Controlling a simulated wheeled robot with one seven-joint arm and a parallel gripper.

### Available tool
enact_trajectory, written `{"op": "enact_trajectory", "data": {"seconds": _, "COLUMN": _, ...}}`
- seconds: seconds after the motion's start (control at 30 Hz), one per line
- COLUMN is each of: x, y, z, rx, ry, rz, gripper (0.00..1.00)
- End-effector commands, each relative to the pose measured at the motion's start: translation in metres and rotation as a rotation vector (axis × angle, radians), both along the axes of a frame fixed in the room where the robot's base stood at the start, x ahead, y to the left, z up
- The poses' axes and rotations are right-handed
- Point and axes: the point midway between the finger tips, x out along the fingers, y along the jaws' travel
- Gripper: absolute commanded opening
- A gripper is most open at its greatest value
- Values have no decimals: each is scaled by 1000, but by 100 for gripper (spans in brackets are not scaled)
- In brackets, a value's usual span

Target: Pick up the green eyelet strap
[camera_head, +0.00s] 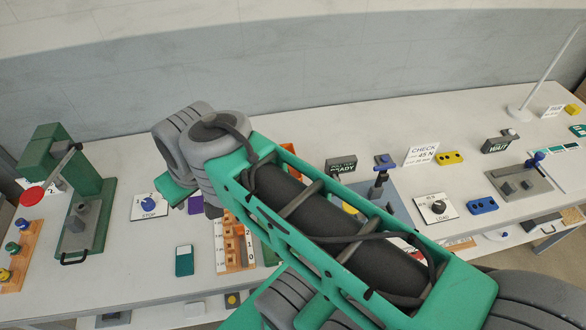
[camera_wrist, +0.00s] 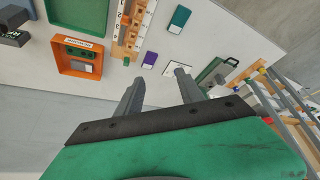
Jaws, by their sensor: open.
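In the wrist view, a green strip with dark round spots (camera_wrist: 83,51) lies in an orange tray (camera_wrist: 60,54). It looks like the green eyelet strap, but it is small and I cannot be sure. My gripper (camera_wrist: 160,76) is open and empty above the table, its two grey fingers apart. The tray is to the left of the fingers in that view. In the head view my arm covers most of the tray and my fingers are hidden.
A purple piece (camera_wrist: 150,60) and a teal block with a pale end (camera_wrist: 179,19) lie on the table near my fingers. A wooden rack (camera_head: 234,240) stands by the tray. A green press (camera_head: 85,195) with a red knob stands at the left.

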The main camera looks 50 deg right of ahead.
Motion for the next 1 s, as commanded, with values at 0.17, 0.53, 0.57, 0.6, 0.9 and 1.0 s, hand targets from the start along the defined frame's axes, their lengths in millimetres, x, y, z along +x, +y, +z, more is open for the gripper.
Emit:
{"op": "enact_trajectory", "data": {"seconds": 0.17, "x": 47, "y": -40, "z": -16, "rx": -49, "ry": 94, "rz": 160, "gripper": 51}}
{"op": "enact_trajectory", "data": {"seconds": 0.53, "x": 97, "y": -285, "z": -176, "rx": -12, "ry": 127, "rz": 793, "gripper": 51}}
{"op": "enact_trajectory", "data": {"seconds": 0.57, "x": 92, "y": -298, "z": -188, "rx": -11, "ry": 113, "rz": 828, "gripper": 51}}
{"op": "enact_trajectory", "data": {"seconds": 0.6, "x": 85, "y": -312, "z": -202, "rx": -9, "ry": 93, "rz": 868, "gripper": 51}}
{"op": "enact_trajectory", "data": {"seconds": 0.9, "x": 78, "y": -327, "z": -250, "rx": -16, "ry": 48, "rz": 959, "gripper": 51}}
{"op": "enact_trajectory", "data": {"seconds": 1.0, "x": 81, "y": -323, "z": -258, "rx": -16, "ry": 48, "rz": 957, "gripper": 51}}
